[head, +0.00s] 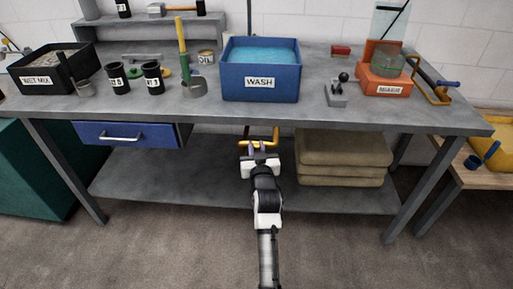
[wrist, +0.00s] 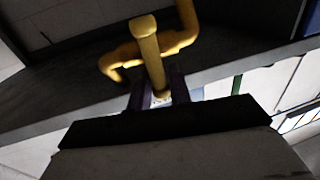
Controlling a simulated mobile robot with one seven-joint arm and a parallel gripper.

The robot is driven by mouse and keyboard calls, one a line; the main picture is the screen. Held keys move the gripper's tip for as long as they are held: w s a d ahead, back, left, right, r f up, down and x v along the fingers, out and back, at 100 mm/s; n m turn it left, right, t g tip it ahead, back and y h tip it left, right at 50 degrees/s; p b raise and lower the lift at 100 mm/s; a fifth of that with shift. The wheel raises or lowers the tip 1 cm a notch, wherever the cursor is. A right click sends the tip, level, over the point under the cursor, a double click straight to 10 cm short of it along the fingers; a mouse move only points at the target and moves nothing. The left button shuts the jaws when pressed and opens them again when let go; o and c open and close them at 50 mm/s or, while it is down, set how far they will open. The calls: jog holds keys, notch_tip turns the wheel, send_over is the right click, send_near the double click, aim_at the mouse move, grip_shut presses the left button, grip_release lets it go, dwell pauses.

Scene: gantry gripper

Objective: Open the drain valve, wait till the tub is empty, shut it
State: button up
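The blue tub (head: 260,84) labelled WASH stands on the bench, full of light blue water in the head view. Below it, under the bench top, a yellow drain pipe (head: 274,138) shows. In the wrist view the yellow pipe (wrist: 185,18) bends across the upper middle, and a yellow valve lever (wrist: 150,55) runs down from it. My gripper (head: 258,148) is under the bench at this pipe. In the wrist view my gripper's dark purple fingers (wrist: 163,88) stand close on both sides of the lever's lower end, seemingly clamped on it. Their contact faces are hidden.
The bench top's underside and front edge are just above my gripper. Folded tan sacks (head: 343,157) lie on the lower shelf (head: 200,185) to the right. A blue drawer (head: 125,134) hangs at left. An orange mixer (head: 385,83) stands at right on the bench.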

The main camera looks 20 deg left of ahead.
grip_shut()
jog(key=n, duration=0.2)
jog(key=a+n+b, duration=0.1)
jog(key=n, duration=0.1)
jog(key=shift+s+f+g, duration=0.1)
jog(key=shift+s+g, duration=0.05)
jog(key=shift+g, duration=0.15)
jog(key=shift+h, duration=0.4)
jog(key=o, duration=0.6)
grip_release()
jog(key=b+v, duration=0.2)
jog(key=v, duration=1.1)
jog(key=shift+s+d+b, duration=0.3)
jog(key=shift+b, duration=0.1)
